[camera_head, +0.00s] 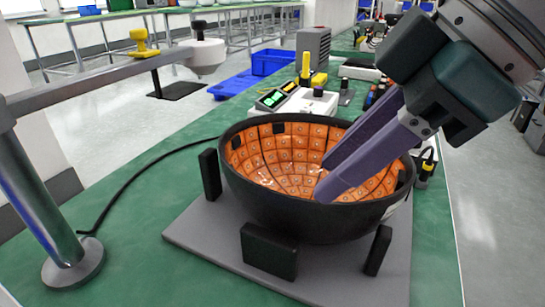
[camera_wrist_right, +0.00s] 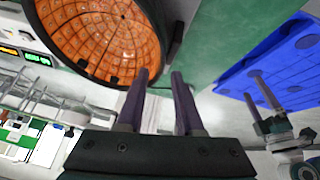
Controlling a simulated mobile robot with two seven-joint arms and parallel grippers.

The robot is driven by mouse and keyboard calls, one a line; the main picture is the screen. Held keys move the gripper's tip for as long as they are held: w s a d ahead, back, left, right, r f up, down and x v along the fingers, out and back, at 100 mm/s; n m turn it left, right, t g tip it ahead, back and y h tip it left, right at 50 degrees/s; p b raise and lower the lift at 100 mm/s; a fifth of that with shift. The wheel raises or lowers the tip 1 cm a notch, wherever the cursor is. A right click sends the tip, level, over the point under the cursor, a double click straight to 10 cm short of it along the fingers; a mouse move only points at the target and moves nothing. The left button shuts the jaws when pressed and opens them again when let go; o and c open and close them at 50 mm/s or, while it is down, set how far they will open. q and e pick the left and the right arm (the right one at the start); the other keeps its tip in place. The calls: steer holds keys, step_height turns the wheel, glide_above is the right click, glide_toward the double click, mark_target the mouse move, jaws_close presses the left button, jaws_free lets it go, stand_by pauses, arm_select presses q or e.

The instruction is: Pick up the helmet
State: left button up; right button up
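The helmet (camera_head: 300,222) is a black bowl with its open side up and an orange gridded lining. It sits on a grey base plate (camera_head: 205,240) among black upright blocks. My right gripper (camera_head: 322,180) comes in from the upper right, its two purple fingers apart and overlapping the helmet's opening in the head view. In the right wrist view the gripper (camera_wrist_right: 160,75) is open and empty, and the helmet (camera_wrist_right: 108,38) lies beyond the fingers at upper left. I cannot tell whether a finger touches the rim.
The base plate lies on a green bench top (camera_head: 150,245). A grey stand (camera_head: 72,262) with a long arm rises at left, and a black cable (camera_head: 130,187) curves nearby. Devices including a yellow-handled one (camera_head: 304,75) stand behind the helmet. Blue bins (camera_head: 270,62) are farther back.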

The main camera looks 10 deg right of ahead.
mark_target(305, 196)
steer(key=b+x, duration=0.2)
steer(key=x, duration=0.6)
steer(key=shift+a+f, duration=0.1)
steer(key=shift+f, duration=0.05)
steer(key=shift+c, duration=0.4)
jaws_close()
stand_by(0.8)
